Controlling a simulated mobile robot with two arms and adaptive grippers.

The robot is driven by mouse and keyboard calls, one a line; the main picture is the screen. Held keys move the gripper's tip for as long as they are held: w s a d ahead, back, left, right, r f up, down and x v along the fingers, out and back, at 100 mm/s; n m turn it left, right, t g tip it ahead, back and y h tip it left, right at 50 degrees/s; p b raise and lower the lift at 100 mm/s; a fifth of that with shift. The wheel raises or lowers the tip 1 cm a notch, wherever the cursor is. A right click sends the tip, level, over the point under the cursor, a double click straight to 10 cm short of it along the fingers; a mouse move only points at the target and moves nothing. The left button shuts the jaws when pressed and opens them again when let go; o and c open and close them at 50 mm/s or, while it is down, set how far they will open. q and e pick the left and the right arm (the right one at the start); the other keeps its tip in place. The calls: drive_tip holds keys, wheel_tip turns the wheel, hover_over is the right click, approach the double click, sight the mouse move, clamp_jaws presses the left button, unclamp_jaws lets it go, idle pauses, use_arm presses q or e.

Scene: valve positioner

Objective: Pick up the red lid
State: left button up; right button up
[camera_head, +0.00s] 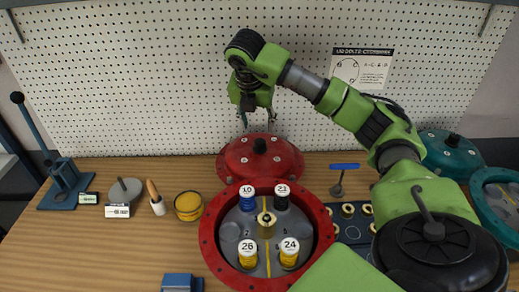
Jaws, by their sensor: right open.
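The red lid (240,160) is a round flanged cover with a black knob (260,146) on top. It rests at the back of the bench, against the white pegboard in the picture and behind the open red housing (213,258). My right gripper (258,118) points down with its fingers apart and empty. It appears above the knob in the picture, with a visible gap; its exact depth is hard to tell. My left gripper is out of view.
Numbered bottles (248,198) stand in the red housing. A yellow tin (188,206), a brush (156,198), a grey disc (125,190) and a blue lever press (66,180) are to the left. A blue-handled tool (342,172) and a teal lid (450,152) are to the right.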

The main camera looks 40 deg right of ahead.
hover_over(260, 141)
drive_tip(key=s+a, duration=0.2)
wheel_tip(260, 141, down, 4)
drive_tip(key=shift+a+f+p, duration=0.1)
drive_tip(key=shift+p, duration=0.35)
drive_tip(key=shift+w+f, duration=0.25)
drive_tip(key=shift+f, duration=0.2)
drive_tip(key=p+x, duration=0.2)
drive_tip(key=x, duration=0.2)
drive_tip(key=shift+w+p, duration=0.1)
drive_tip(key=shift+p, duration=0.3)
drive_tip(key=shift+w+d+f, duration=0.1)
drive_tip(key=shift+d+f, duration=0.15)
drive_tip(key=shift+f, duration=0.2)
clamp_jaws()
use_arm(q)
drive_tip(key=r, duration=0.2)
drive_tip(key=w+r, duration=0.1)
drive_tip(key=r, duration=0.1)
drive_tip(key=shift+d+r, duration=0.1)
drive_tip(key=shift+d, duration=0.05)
use_arm(e)
drive_tip(key=shift+w+r, duration=0.15)
drive_tip(key=shift+r, duration=0.05)
